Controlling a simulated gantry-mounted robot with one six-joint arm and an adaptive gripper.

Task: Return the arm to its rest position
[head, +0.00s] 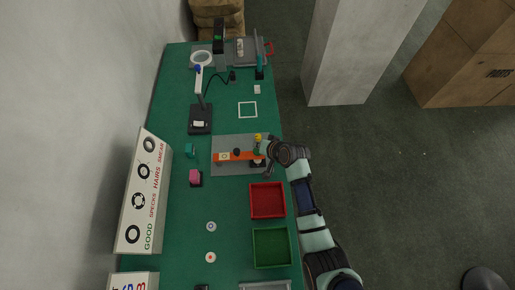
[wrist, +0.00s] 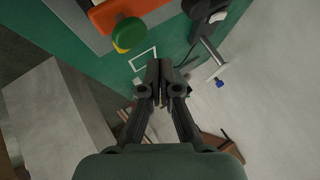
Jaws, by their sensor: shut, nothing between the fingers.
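My gripper (wrist: 160,72) points away from the wrist camera with its two fingers pressed together and nothing between them. In the head view my gripper (head: 266,172) is small and hangs by the right edge of the green table (head: 222,238), beside the orange bar of the pad printer (head: 230,156). My arm reaches up to it from the lower right. In the wrist view part of the orange bar (wrist: 100,14) and a green knob (wrist: 129,33) show at the top left, apart from my fingers.
A red tray (head: 251,201) and a green tray (head: 254,249) stand below the printer's grey plate (head: 219,169). A white square outline (head: 240,109) and a lamp stand (head: 200,127) are farther up the table.

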